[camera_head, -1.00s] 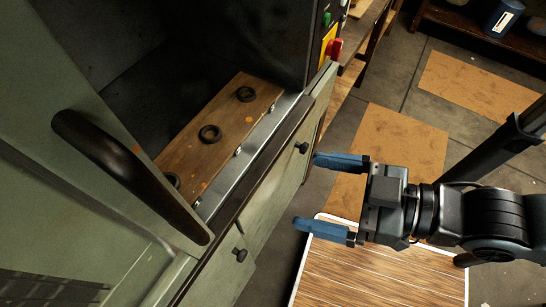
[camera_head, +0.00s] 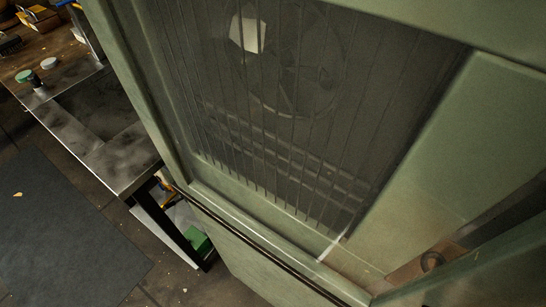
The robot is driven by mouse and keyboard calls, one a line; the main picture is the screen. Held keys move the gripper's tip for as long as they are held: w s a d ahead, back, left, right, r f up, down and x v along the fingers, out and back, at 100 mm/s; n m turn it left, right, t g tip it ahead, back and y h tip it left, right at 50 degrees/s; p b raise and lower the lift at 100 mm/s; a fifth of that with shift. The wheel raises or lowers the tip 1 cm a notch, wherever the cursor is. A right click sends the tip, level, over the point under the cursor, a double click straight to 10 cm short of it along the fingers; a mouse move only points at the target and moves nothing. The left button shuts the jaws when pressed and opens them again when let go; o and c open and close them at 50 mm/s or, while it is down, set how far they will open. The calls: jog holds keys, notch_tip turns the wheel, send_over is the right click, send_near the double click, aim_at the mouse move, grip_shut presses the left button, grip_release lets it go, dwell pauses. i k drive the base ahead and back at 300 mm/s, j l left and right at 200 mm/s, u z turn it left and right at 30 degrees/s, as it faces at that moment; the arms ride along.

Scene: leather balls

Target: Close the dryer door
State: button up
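The green dryer (camera_head: 430,165) fills the middle and right of the head view. A dark window (camera_head: 290,110) with thin vertical lines shows a round fan shape behind it. I cannot tell whether the window is part of the door. At the lower right a small part of a wooden board (camera_head: 405,272) with a dark ring (camera_head: 432,261) shows beside a green edge. The door handle is not in view, and I cannot tell how far the door stands open. My gripper is outside the picture.
A metal-topped table (camera_head: 105,120) stands at the left, close to the dryer, with small containers (camera_head: 38,78) on it. A green box (camera_head: 198,241) sits low beside the dryer. A dark mat (camera_head: 60,235) lies on the open floor at the lower left.

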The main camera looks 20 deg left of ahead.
aim_at(508, 270)
jog(key=k+j+u, duration=0.2)
jog(key=u, duration=0.25)
jog(key=k+j+u, duration=0.2)
jog(key=u, duration=0.25)
jog(key=k+j+u, duration=0.15)
jog(key=j+u, duration=0.3)
jog(key=l, duration=0.1)
